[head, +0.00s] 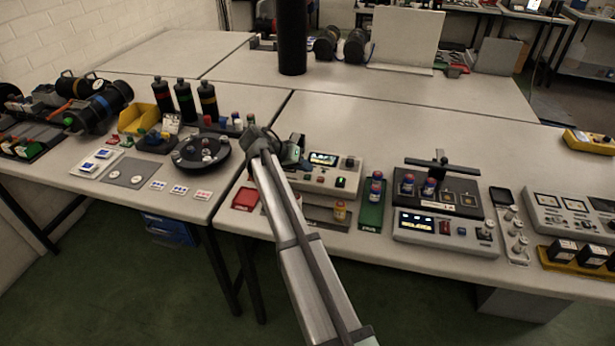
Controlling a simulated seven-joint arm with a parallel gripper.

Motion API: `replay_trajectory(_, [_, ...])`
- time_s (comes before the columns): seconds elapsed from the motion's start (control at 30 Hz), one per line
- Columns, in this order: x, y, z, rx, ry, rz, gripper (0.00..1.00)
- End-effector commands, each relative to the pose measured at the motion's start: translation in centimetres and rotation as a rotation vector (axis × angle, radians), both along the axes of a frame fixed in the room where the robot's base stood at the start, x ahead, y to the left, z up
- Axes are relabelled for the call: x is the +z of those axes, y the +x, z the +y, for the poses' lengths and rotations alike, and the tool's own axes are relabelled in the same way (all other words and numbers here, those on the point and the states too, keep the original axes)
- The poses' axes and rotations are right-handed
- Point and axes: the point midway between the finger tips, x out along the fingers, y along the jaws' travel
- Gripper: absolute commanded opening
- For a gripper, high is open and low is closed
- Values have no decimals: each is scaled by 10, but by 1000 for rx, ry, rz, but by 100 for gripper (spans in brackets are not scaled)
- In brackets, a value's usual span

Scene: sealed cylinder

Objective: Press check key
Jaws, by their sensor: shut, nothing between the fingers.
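My arm reaches up from the bottom of the head view, and my gripper (293,153) is at its far end, small and dark, above the left part of a grey console. It is shut with nothing visible in it; its fingertips are hard to make out. The console (318,177) has a lit screen (323,159), a green-lit key (340,183) and a knob at its right. A second console (425,243) to the right has a lit display (416,222) and a red key (446,228). Key labels are too small to read, so I cannot tell which one is the check key.
A green tray (371,218) with small cylinders stands between the consoles. A red tray (245,199) lies left of my arm. A dark round carousel (201,153) and several black bottles (184,101) stand further left.

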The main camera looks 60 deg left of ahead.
Motion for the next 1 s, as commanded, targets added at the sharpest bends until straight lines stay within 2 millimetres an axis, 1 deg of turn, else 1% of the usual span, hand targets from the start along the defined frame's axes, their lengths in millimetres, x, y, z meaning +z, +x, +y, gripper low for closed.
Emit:
replay_trajectory(0.67, [0, 0, 0, 0, 0, 0, 0])
replay_trajectory(1.0, [-8, 0, 0, 0, 0, 0, 0])
